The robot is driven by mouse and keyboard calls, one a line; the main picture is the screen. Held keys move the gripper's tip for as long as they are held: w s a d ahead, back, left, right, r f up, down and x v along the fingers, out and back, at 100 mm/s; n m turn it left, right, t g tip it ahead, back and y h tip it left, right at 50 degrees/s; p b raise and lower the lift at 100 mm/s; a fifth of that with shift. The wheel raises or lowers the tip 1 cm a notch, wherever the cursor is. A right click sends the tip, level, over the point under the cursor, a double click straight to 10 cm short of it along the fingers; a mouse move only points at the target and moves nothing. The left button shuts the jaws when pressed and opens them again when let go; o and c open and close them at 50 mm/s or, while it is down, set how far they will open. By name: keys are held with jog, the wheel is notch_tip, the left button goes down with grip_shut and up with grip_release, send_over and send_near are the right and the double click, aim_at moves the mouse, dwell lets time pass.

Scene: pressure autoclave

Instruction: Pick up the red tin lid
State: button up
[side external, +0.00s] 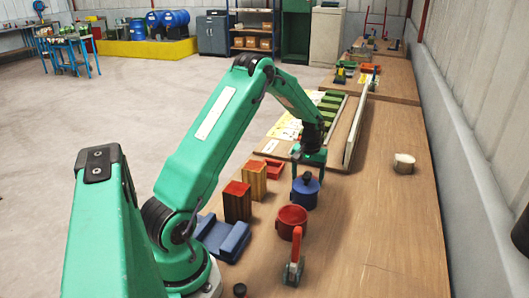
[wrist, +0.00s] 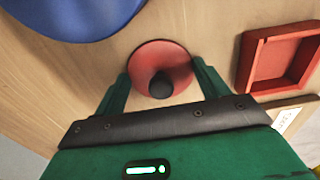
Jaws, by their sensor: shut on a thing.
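The red tin lid (wrist: 143,57) is a shallow red cone with a black knob in the wrist view. My gripper (wrist: 160,72) has one green finger on each side of the lid and is shut on its rim. In the side external view my gripper (side external: 308,168) is low over the table, just behind the blue tin. I cannot make out the lid there. I cannot tell whether the lid touches the table. An open red tin (side external: 291,221) stands in front of the blue tin.
The blue tin (side external: 305,194) with a dark knob is close to my gripper. A red tray (wrist: 251,62) lies to the right in the wrist view. Red-and-wood blocks (side external: 237,203), a blue holder (side external: 222,238) and a red-handled clamp (side external: 295,255) stand nearby. The table's right side is mostly clear.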

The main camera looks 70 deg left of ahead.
jog(key=shift+r, duration=5)
jog(key=shift+r, duration=0.1)
jog(key=shift+r, duration=0.25)
notch_tip(320, 180, up, 8)
send_over(292, 216)
jog(key=shift+f, duration=2.7)
jog(key=shift+f, duration=0.2)
jog(key=shift+f, duration=3)
